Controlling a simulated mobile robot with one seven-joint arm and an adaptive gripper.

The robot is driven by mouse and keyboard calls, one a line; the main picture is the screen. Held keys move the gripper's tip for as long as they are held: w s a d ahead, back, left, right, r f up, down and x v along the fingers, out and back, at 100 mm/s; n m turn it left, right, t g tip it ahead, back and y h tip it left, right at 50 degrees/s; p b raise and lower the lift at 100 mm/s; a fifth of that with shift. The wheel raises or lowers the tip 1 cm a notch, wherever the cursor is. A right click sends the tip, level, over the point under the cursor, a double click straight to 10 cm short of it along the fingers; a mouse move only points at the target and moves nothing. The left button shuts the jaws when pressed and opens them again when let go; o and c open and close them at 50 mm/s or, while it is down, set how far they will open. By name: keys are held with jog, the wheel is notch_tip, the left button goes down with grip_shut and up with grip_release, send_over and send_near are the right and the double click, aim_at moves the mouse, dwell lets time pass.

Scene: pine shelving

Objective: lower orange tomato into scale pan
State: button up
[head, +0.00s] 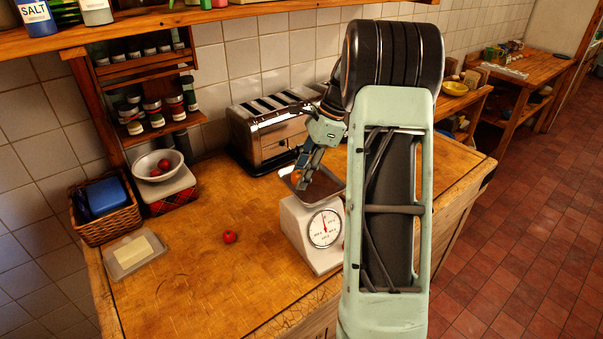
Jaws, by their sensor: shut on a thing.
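The orange tomato (295,177) is small and partly hidden between the fingers of my gripper (299,176). My gripper is shut on it and points downward at the left side of the scale pan (327,191). I cannot tell whether the tomato touches the pan. The pan is a shallow metal tray on a white kitchen scale (296,225) with a round dial (325,228). My arm hides the right edge of the scale.
A chrome toaster (262,135) stands close behind the scale. A red tomato (230,236) lies on the wooden counter to the left. A bowl with red tomatoes (146,168), a basket (104,222) and a butter dish (127,261) stand further left. The front counter is mostly clear.

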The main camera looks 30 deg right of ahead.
jog(key=shift+f+b, duration=0.35)
jog(key=shift+f, duration=0.35)
dwell(0.4)
jog(key=o, duration=0.7)
jog(key=shift+o, duration=0.2)
